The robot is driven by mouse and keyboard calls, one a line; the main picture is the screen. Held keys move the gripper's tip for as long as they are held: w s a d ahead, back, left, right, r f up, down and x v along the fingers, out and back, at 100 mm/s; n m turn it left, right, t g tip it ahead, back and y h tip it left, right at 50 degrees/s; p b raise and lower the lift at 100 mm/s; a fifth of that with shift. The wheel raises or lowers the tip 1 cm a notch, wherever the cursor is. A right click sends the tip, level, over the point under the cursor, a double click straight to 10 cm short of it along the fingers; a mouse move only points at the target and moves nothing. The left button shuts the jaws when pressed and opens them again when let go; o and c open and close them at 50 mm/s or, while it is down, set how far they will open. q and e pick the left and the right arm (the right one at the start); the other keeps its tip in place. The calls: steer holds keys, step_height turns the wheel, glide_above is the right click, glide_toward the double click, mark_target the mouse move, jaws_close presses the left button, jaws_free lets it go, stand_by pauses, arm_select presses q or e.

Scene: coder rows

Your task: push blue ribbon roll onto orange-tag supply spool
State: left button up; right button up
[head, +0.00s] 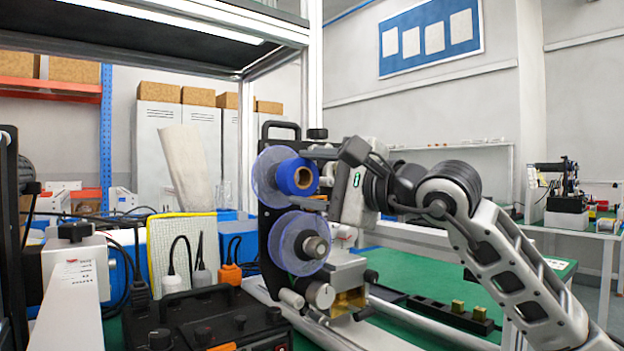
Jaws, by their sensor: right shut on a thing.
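The blue ribbon roll (290,176), with a tan core, is in front of the upper clear blue disc (263,190) of the black coder. My right gripper (318,178) comes in from the right and is shut on the roll, one finger above it and one below. Whether the roll is around the upper spindle or just in front of it is hidden. A lower clear blue disc (284,240) has a bare grey hub (315,247). My left gripper is not in view.
Below the discs are rollers and a brass-coloured block (348,301). A black tray (450,317) lies on the green bench at the right. White frame posts rise behind.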

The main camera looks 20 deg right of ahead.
steer(key=shift+w+a+p, duration=0.3)
steer(key=shift+w+p, duration=0.1)
steer(key=shift+w, duration=0.4)
steer(key=shift+w+a+p, duration=0.3)
steer(key=shift+w+p, duration=0.05)
steer(key=shift+w, duration=0.45)
stand_by(0.3)
steer(key=o, duration=1)
